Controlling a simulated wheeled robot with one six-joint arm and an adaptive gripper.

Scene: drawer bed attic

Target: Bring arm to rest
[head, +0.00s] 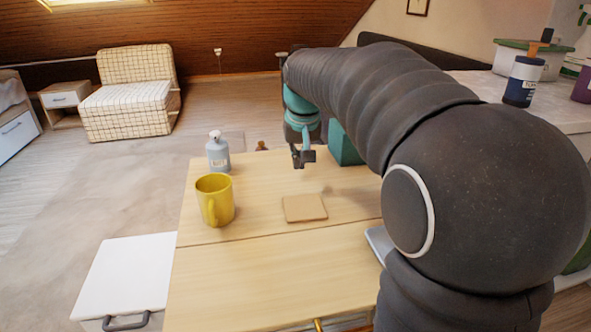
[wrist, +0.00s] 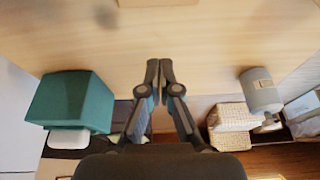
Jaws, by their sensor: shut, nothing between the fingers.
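My arm arches across the right half of the head view. My gripper (head: 303,158) hangs above the far part of the wooden table (head: 260,284), pointing down. In the wrist view my gripper (wrist: 159,66) has its fingertips together with nothing between them. It is apart from the objects on the table.
A yellow mug (head: 214,203) and a grey bottle (head: 218,152) stand at the table's left. A square coaster (head: 304,208) lies mid-table. A teal box (head: 343,146) is behind my arm. A counter (head: 483,95) at right holds a dark bottle (head: 524,82). The table's front is clear.

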